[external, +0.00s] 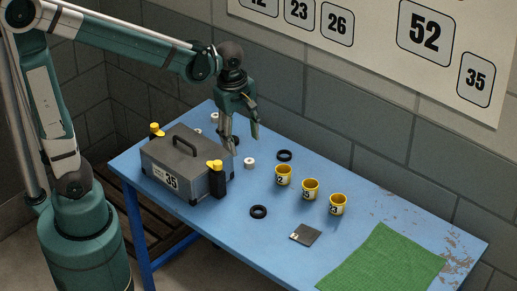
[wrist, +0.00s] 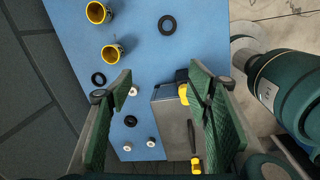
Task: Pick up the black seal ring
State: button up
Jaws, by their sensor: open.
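Black seal rings lie flat on the blue table. In the external view one ring (external: 284,155) is near the back edge, right of my gripper, and another ring (external: 258,212) is nearer the front. The wrist view shows a ring (wrist: 167,25) at the top, a ring (wrist: 98,79) left of my left finger and a smaller dark ring (wrist: 130,121) lower down. My gripper (external: 243,141) is above the table beside the grey case. Its green-padded fingers (wrist: 160,84) are open and empty in the wrist view.
The grey case (external: 172,165) with a handle and yellow-topped latches stands left of my gripper. Several white rollers (external: 249,162) lie around it. Yellow numbered cups (external: 310,188), a dark plate (external: 305,235) and a green mat (external: 385,262) are to the right. A wall closes the back.

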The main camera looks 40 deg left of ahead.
jog(key=s+d+f+n+g+p, duration=0.1)
jog(key=d+n+p, duration=0.15)
jog(key=d, duration=0.45)
jog(key=n, duration=0.1)
send_over(257, 213)
notch_tip(257, 213, down, 15)
jog(key=shift+r+y, duration=0.15)
jog(key=shift+y, duration=0.15)
jog(key=shift+s, duration=0.1)
jog(key=shift+f+b, duration=0.45)
jog(key=shift+f, duration=0.8)
jog(key=shift+f, duration=0.15)
jog(key=shift+w+f+b, duration=0.2)
jog(key=shift+f+b, duration=0.4)
jog(key=shift+f, duration=1.85)
jog(key=c, duration=0.9)
